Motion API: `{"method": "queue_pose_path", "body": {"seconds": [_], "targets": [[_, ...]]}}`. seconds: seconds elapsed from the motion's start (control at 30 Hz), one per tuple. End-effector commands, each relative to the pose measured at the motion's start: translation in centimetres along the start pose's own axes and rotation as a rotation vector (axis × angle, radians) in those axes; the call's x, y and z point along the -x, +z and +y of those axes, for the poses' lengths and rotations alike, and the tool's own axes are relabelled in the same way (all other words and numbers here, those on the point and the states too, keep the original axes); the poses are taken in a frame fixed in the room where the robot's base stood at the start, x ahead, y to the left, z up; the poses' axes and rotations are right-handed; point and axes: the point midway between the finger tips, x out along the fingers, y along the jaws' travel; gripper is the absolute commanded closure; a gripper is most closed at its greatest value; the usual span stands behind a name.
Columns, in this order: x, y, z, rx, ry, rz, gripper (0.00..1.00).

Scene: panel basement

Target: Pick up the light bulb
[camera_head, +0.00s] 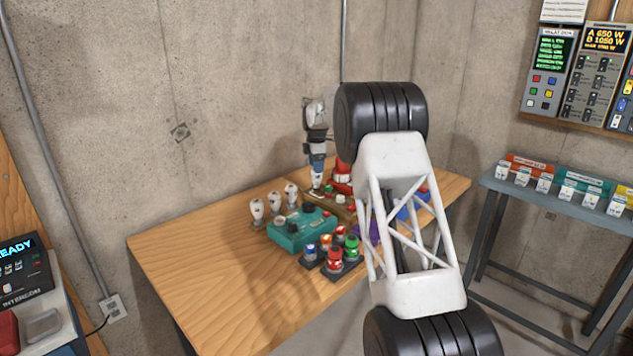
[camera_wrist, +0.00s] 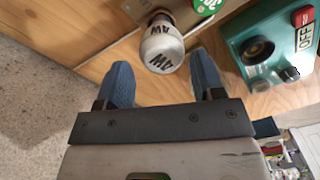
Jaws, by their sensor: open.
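A white light bulb (camera_wrist: 163,48) with dark lettering stands in a wooden holder in the wrist view. It sits between and just beyond the tips of my blue fingers (camera_wrist: 161,72). My gripper is open, with a gap visible on each side of the bulb, and does not hold it. In the head view my gripper (camera_head: 317,160) points down over the table, with a white bulb (camera_head: 317,180) right under it. Contact between fingers and bulb is not visible.
A teal box (camera_head: 300,230) with knobs stands on the wooden table (camera_head: 200,262); it is at the right in the wrist view (camera_wrist: 268,45). The table's left part is clear. A concrete wall (camera_head: 220,110) rises behind.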

Motion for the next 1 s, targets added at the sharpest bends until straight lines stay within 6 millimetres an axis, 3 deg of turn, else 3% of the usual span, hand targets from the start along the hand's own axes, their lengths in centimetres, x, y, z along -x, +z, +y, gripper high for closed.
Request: {"method": "queue_pose_path", "body": {"seconds": [0.43, 0.8, 1.0], "targets": [[-0.6, 0.0, 0.0, 0.0, 0.0, 0.0, 0.38], [-4.3, 0.0, -0.3, 0.0, -0.001, 0.0, 0.38], [-5.4, 0.0, -0.2, 0.0, 0.0, 0.0, 0.38]]}}
